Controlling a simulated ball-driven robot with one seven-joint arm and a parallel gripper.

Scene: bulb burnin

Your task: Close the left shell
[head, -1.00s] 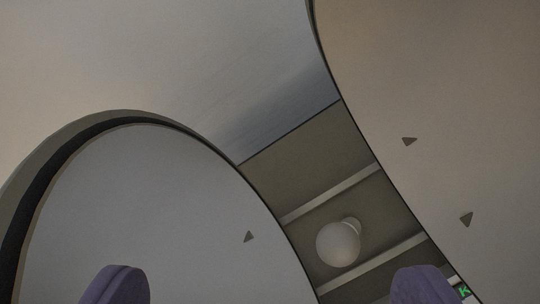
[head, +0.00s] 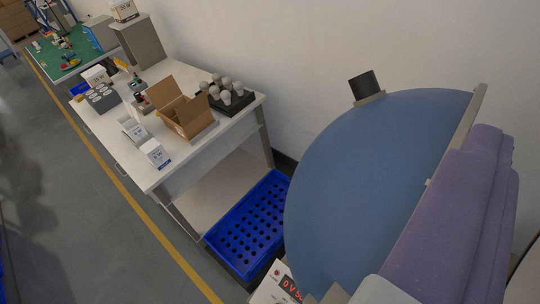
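A large blue rounded shell (head: 375,180) fills the right of the head view.
A white workbench (head: 205,145) at left holds an open cardboard box (head: 184,112), a black tray of bulbs (head: 232,105) and small cartons. A blue crate with holes (head: 247,235) lies below. A device with a red display (head: 289,287) is at bottom. Grey floor (head: 105,215) is clear at left.

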